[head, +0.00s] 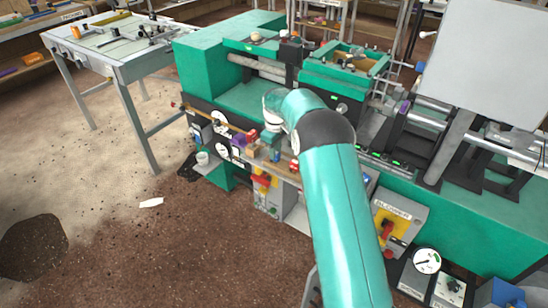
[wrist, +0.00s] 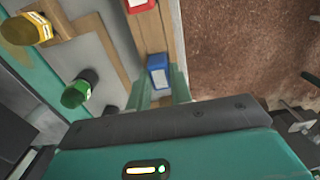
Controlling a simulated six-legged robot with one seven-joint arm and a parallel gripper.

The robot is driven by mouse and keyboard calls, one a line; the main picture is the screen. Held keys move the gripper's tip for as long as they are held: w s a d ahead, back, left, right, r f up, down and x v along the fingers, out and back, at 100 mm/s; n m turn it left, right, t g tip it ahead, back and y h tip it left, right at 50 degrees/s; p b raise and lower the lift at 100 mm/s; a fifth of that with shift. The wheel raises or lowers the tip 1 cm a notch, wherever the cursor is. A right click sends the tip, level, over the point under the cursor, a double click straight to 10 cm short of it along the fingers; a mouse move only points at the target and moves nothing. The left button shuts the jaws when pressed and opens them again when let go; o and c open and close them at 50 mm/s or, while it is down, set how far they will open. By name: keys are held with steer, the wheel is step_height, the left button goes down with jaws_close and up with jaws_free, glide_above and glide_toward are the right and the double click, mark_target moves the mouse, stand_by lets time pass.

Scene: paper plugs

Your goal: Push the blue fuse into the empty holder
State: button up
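The blue fuse (wrist: 158,70), with a pale label on its near side, shows in the wrist view over a wooden strip (wrist: 152,32). The two teal fingers of my gripper (wrist: 160,88) flank its sides with a gap about as wide as the fuse, and they look shut on it. A red fuse-like block (wrist: 140,5) with a white label sits farther along the strip. I cannot make out the empty holder.
A yellow knob (wrist: 28,28) and a green knob (wrist: 78,90) stand left of the strip. A grey workbench (head: 140,60) stands left. The brown floor between is mostly open.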

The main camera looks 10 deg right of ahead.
steer(key=shift+r, duration=0.1)
jaws_close()
steer(key=shift+r, duration=2.4)
steer(key=shift+s+f, duration=0.1)
